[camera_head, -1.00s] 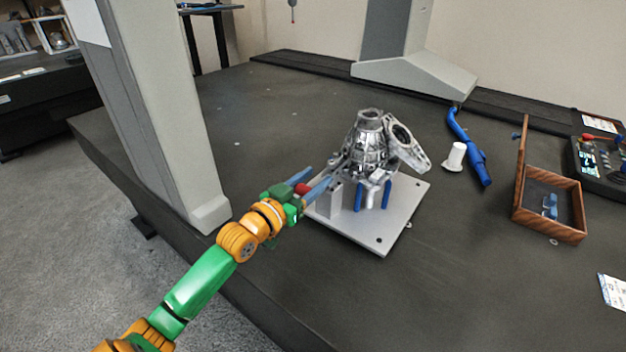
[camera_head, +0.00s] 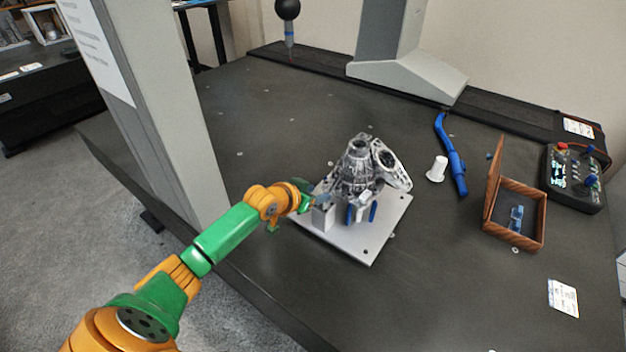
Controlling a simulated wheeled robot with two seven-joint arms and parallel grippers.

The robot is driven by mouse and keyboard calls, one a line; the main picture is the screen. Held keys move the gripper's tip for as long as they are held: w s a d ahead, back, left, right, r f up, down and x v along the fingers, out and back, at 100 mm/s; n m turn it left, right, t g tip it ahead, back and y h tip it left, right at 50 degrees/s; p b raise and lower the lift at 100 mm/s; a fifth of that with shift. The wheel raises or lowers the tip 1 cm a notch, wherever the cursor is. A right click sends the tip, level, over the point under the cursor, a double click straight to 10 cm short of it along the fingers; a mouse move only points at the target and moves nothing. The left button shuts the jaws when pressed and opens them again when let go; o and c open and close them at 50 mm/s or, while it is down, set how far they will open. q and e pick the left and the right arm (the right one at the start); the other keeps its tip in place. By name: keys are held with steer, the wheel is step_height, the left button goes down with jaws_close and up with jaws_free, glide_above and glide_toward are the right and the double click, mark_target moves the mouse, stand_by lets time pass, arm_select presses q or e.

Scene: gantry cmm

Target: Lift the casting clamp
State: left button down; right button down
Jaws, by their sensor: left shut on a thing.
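A silver metal casting (camera_head: 356,172) stands on a light grey fixture plate (camera_head: 372,240), with blue supports (camera_head: 372,211) under it. A grey block (camera_head: 323,216) stands on the plate at the casting's left. My left gripper (camera_head: 320,200) comes in from the left and sits right at the top of this block, beside the casting. It is shut on the casting clamp, which is mostly hidden by the hand and fingers. I cannot tell whether the clamp is clear of the block. My right gripper is not in view.
A grey gantry column (camera_head: 150,110) rises close to my left arm. A black-ball probe (camera_head: 287,12) is at the back. To the right are a white cylinder (camera_head: 437,169), a blue tool (camera_head: 452,158), an open wooden box (camera_head: 515,238) and a control panel (camera_head: 575,178). The front right table is fairly clear.

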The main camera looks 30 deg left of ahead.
arm_select(q)
steer(key=shift+w+d+r+g+p, duration=0.1)
steer(key=shift+w+r+g+p, duration=0.2)
steer(key=shift+g, duration=0.3)
steer(key=shift+w+r+g+p, duration=0.15)
steer(key=shift+w+g, duration=0.25)
steer(key=shift+g, duration=0.2)
steer(key=shift+w+f+g+b, duration=0.1)
steer(key=shift+w+g+b, duration=0.5)
steer(key=shift+g, duration=0.8)
steer(key=shift+c, duration=1.4)
jaws_free()
steer(key=shift+w, duration=0.2)
steer(key=v, duration=0.7)
steer(key=shift+d+p, duration=0.15)
steer(key=shift+p, duration=0.15)
steer(key=shift+w, duration=0.1)
